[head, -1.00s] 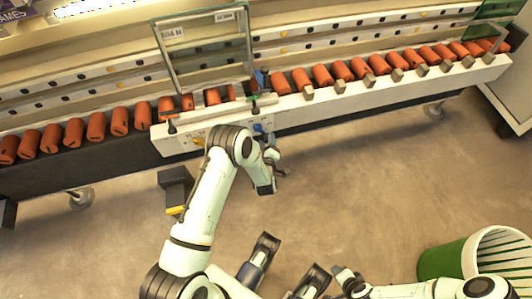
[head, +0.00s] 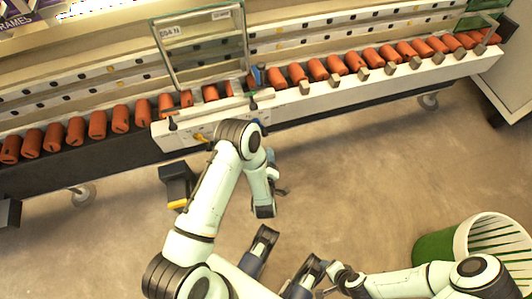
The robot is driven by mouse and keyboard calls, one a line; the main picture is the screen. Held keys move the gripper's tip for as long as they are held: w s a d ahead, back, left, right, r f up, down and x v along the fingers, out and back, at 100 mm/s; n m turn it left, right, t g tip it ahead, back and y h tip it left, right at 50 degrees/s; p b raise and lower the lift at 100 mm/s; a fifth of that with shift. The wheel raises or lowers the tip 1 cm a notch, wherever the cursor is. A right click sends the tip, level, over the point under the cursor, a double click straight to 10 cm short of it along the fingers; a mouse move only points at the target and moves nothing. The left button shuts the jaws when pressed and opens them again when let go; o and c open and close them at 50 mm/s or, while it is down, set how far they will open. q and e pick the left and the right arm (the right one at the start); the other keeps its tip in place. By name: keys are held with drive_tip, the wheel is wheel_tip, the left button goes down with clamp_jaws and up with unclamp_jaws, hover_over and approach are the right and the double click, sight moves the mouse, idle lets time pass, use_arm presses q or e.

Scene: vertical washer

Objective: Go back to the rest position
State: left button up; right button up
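My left arm comes in from the lower left, bends at its elbow just in front of the washer machine (head: 300,112), and folds back down. My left gripper (head: 264,211) hangs over the floor, clear of the machine; its fingers are too small and overlapped to tell whether they are open or shut. My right arm comes in from the lower right, with its wrist near the bottom middle. My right gripper (head: 325,292) is partly cut by the bottom edge, and its fingers cannot be made out. No held object shows at either gripper.
Orange-brown cylinders (head: 98,124) stand in a long row along the machine. A clear framed panel (head: 200,47) stands upright at the machine's middle. A green and white bin (head: 437,247) stands at lower right. The brown floor (head: 370,170) between is free.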

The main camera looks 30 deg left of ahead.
use_arm(q)
drive_tip(key=s+d+f+m+g+h, duration=0.4)
drive_tip(key=s+d+m+g+h, duration=0.1)
drive_tip(key=s, duration=0.4)
drive_tip(key=s+d+f+m+g+h, duration=0.5)
drive_tip(key=s+m, duration=0.1)
drive_tip(key=s, duration=0.3)
drive_tip(key=s+d+r+g+p, duration=0.1)
drive_tip(key=s+r+p, duration=0.1)
drive_tip(key=r+p, duration=0.3)
drive_tip(key=s+r+g+h+p, duration=0.1)
drive_tip(key=s+r+p, duration=0.1)
drive_tip(key=r+p, duration=0.4)
drive_tip(key=s+d+r+m+g+p, duration=0.1)
drive_tip(key=s+r+p, duration=0.1)
drive_tip(key=r+p, duration=0.3)
drive_tip(key=shift+s+d+r+h, duration=0.3)
drive_tip(key=shift+s+d+r, duration=0.05)
drive_tip(key=shift+r, duration=0.25)
use_arm(e)
drive_tip(key=s+a+r+g, duration=0.1)
drive_tip(key=s+r, duration=0.1)
drive_tip(key=r, duration=0.6)
drive_tip(key=s+a+r+g, duration=0.1)
drive_tip(key=s+r, duration=0.1)
drive_tip(key=r, duration=0.6)
drive_tip(key=shift+r+y, duration=0.2)
drive_tip(key=shift+y, duration=0.1)
